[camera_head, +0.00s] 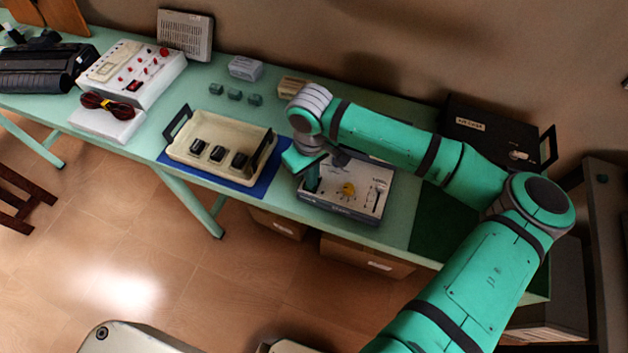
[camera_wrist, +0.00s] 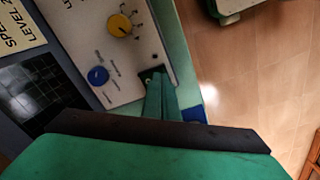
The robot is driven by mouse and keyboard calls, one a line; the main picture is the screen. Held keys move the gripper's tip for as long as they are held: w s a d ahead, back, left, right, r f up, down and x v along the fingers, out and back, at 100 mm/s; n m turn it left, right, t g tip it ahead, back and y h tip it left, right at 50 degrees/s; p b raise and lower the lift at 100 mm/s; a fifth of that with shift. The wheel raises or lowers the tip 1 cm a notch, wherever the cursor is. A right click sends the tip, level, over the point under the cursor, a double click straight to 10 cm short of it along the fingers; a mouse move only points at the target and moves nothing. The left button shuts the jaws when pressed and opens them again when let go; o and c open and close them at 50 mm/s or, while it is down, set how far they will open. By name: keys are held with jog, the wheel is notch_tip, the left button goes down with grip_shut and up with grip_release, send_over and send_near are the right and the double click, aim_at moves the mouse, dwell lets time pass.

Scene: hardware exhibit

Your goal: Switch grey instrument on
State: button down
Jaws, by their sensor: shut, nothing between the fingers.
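The grey instrument (camera_head: 366,207) lies on the bench with its light panel facing up, below my forearm. It has a yellow knob (camera_head: 347,190), which also shows in the wrist view (camera_wrist: 119,26). A blue knob (camera_wrist: 98,75) is beside it on the panel. My gripper (camera_head: 312,188) points down over the left end of the panel. In the wrist view its fingers (camera_wrist: 157,84) are shut and empty, with the tips at a small dark switch-like part (camera_wrist: 148,73) near the panel edge. The fingers partly hide that part; its position and whether they touch it cannot be told.
A cream tray (camera_head: 180,154) with several dark blocks stands on a blue mat (camera_head: 262,187) close to the left. A white device with red knobs (camera_head: 150,85) is further left. A black case (camera_head: 478,128) stands behind my arm at the right.

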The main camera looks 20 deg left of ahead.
jog(key=shift+s+a+f, duration=0.1)
jog(key=shift+a+f, duration=0.05)
jog(key=shift+f, duration=0.15)
notch_tip(320, 180, up, 7)
dwell(1.1)
dwell(0.4)
